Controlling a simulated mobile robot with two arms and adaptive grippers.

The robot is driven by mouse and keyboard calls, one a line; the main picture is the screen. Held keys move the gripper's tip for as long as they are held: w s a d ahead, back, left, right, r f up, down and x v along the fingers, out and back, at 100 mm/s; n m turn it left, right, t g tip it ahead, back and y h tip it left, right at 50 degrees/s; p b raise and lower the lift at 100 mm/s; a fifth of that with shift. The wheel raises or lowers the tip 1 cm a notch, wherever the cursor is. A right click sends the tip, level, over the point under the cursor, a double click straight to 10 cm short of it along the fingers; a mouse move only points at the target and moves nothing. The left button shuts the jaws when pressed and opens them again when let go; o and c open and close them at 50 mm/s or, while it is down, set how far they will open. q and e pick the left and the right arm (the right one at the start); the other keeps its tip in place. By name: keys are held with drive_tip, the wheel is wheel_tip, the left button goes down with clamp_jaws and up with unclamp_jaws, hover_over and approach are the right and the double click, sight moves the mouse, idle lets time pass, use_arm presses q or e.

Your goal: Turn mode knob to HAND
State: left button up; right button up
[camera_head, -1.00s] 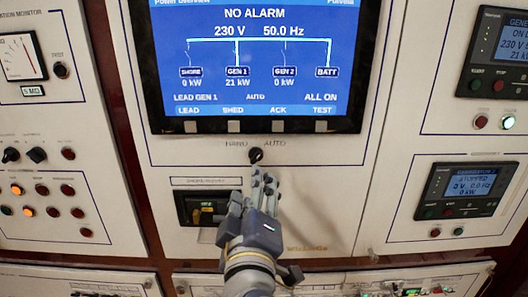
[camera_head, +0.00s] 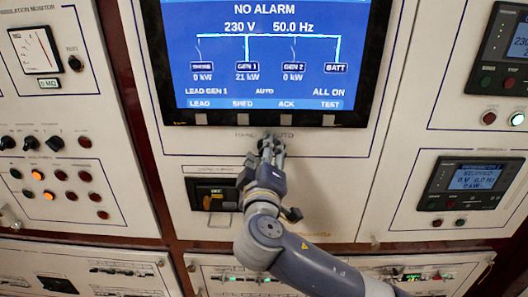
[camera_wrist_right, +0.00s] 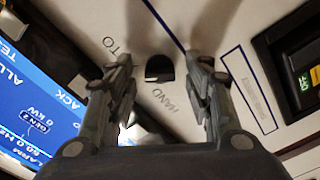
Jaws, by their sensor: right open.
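The mode knob (camera_wrist_right: 159,68) is a small black knob on the white panel, with the HAND label (camera_wrist_right: 163,103) and the partly hidden AUTO label (camera_wrist_right: 110,46) beside it in the right wrist view. My right gripper (camera_head: 270,147) is open just below the big screen and covers the knob in the head view. In the wrist view its two fingers stand apart on either side of the knob, with visible gaps. I cannot tell which way the knob points. My left gripper is not in view.
The large blue screen (camera_head: 264,55) is just above the gripper. A dark recessed switch (camera_head: 211,194) sits below left of the knob. Knobs and lit buttons (camera_head: 49,195) fill the left panel; a controller (camera_head: 476,184) is on the right panel.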

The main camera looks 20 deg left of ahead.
drive_tip(key=c, duration=1)
drive_tip(key=shift+c, duration=0.2)
drive_tip(key=shift+n, duration=0.3)
drive_tip(key=shift+n+p, duration=3)
drive_tip(key=shift+n, duration=3.6)
